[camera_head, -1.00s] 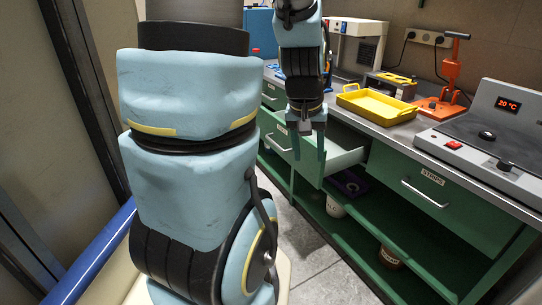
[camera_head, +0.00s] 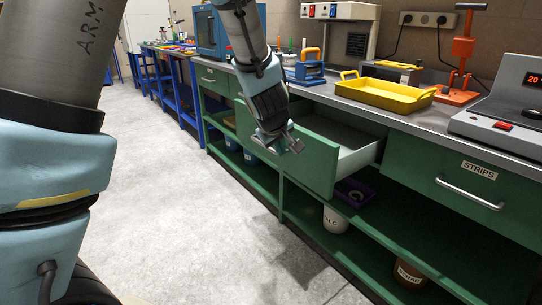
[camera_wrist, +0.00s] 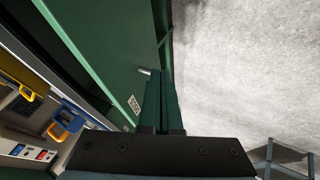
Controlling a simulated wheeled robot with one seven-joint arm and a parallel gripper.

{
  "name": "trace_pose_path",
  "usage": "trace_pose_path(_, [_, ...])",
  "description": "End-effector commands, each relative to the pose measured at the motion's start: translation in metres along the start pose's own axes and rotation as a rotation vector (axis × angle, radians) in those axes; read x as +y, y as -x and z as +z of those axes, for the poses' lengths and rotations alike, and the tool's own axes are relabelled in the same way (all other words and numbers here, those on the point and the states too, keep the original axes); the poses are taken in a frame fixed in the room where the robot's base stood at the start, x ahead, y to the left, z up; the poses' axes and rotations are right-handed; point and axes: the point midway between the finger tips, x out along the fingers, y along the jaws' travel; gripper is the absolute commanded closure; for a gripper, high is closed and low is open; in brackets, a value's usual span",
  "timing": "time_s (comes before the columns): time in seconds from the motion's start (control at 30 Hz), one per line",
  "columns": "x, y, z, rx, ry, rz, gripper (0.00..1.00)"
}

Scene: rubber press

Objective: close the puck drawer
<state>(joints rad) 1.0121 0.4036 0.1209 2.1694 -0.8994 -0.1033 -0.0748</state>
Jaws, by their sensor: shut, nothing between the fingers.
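The puck drawer (camera_head: 318,166) is a green drawer pulled out from the bench, with its pale inside (camera_head: 352,141) showing. My gripper (camera_head: 292,143) is at the outer face of its front, towards the left, with the fingers shut and empty. In the wrist view the shut fingers (camera_wrist: 160,102) lie along the green drawer front (camera_wrist: 105,45), close to its small label (camera_wrist: 133,104) and the end of its handle (camera_wrist: 146,71). I cannot tell whether the fingers touch the front. My gripper and arm hide part of the drawer front in the head view.
The green bench has a closed STRIPS drawer (camera_head: 455,185) to the right and a lower shelf with tubs (camera_head: 335,219). A yellow tray (camera_head: 385,93) and an orange press (camera_head: 460,60) stand on top. The grey floor (camera_head: 190,220) in front is clear.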

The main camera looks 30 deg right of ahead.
Motion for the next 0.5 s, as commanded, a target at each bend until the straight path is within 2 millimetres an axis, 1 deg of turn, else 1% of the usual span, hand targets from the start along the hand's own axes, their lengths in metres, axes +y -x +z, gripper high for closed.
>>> trace_pose_path(0.03, [-0.003,-0.011,0.001,-0.001,0.001,-0.003,1.00])
trace_pose_path(0.43, [-0.003,-0.090,0.001,-0.003,0.001,-0.004,1.00])
trace_pose_path(0.47, [-0.001,-0.093,0.000,-0.003,0.001,-0.002,1.00])
trace_pose_path(0.5, [0.011,-0.091,0.000,-0.004,-0.003,0.000,1.00])
